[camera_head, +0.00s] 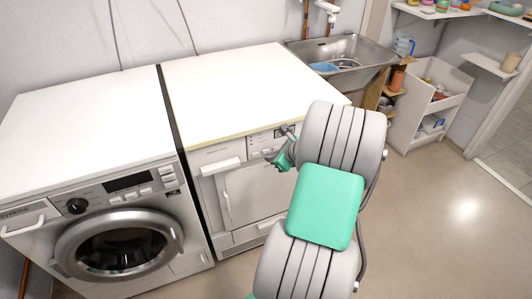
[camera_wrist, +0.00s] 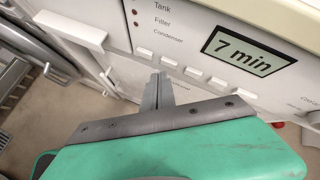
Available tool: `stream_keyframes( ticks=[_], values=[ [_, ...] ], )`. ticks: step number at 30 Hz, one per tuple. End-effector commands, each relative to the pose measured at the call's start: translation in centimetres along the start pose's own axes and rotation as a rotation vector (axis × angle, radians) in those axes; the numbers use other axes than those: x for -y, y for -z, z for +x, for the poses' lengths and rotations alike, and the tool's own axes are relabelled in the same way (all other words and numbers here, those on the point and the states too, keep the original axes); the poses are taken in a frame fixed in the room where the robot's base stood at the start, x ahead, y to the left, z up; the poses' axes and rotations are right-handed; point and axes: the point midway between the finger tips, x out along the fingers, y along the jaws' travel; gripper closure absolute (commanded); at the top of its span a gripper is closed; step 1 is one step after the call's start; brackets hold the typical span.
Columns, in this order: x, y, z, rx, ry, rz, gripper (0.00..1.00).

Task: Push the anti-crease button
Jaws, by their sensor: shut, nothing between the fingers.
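The dryer (camera_head: 240,185) is the right one of two white machines. In the wrist view, its panel has a display (camera_wrist: 249,51) reading "7 min" and a row of small white buttons, including a left one (camera_wrist: 144,52), a second (camera_wrist: 169,62), a middle one (camera_wrist: 194,72) and others to the right (camera_wrist: 220,83). I cannot read which is the anti-crease button. My gripper (camera_wrist: 157,76) is shut and empty, its tips near the first and second buttons; I cannot tell if they touch.
A washing machine (camera_head: 120,225) stands left of the dryer. A metal sink (camera_head: 345,60) is behind on the right, with a white shelf unit (camera_head: 425,105) beyond it. The dryer's white drawer handle (camera_wrist: 70,30) sticks out left of the buttons. The floor on the right is clear.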

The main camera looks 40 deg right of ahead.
Motion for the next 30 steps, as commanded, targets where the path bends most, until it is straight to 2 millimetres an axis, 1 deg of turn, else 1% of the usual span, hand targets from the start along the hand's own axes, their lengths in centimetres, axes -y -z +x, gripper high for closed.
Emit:
stream_keyframes(
  ticks=[8,15,30],
  values=[
    [0.01,-0.01,0.0,0.0,0.0,0.0,1.0],
    [0.44,-0.5,0.44,-0.001,-0.001,0.0,1.0],
    [0.53,-0.54,0.71,0.0,0.0,0.0,1.0]
  ],
)
